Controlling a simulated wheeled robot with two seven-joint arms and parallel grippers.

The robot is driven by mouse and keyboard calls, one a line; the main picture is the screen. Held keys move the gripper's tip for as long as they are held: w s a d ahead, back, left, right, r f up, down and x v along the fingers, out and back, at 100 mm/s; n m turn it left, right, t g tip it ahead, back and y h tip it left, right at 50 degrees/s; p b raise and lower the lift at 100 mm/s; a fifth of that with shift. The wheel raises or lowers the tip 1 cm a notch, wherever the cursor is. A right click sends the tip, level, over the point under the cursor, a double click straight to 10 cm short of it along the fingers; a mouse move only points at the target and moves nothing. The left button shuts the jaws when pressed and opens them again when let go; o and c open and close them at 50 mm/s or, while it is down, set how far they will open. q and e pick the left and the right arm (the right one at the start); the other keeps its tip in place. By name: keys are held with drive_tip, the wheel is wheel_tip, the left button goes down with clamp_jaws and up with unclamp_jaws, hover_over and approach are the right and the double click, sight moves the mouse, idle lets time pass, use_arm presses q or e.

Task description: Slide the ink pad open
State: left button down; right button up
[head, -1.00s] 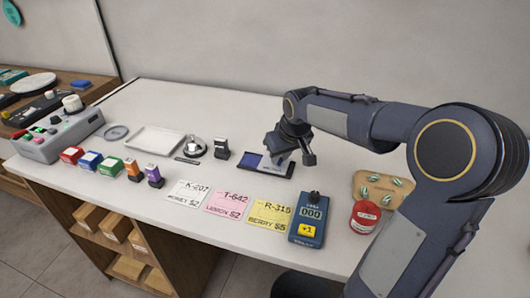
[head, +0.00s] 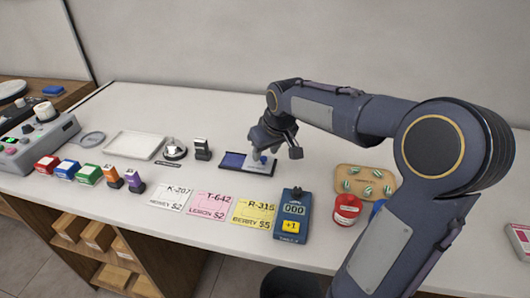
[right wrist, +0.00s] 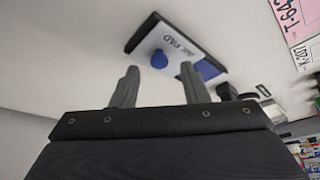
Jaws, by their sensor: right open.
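The ink pad (head: 226,168) lies on the white counter in the head view. Its grey-white lid (head: 254,170) is shifted to the right, and the blue pad surface (head: 233,160) shows on the left part. A blue knob (head: 263,160) stands on the lid. In the right wrist view the lid (right wrist: 176,44) reads INK PAD, with the knob (right wrist: 158,59) on it and blue surface (right wrist: 208,69) beside it. My right gripper (head: 277,153) is open and empty, close above the lid; its fingers (right wrist: 159,72) are spread apart near the knob. My left gripper is out of view.
Left of the pad are a black stamp (head: 202,149), a bell (head: 174,149) and a white tray (head: 136,145). Price cards (head: 212,205) and a blue counter device (head: 292,215) lie in front. A red tin (head: 346,210) and a wooden board (head: 350,184) are right.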

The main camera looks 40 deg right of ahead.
drive_tip(key=v, duration=0.6)
drive_tip(key=shift+p, duration=0.3)
drive_tip(key=shift+s+r, duration=0.1)
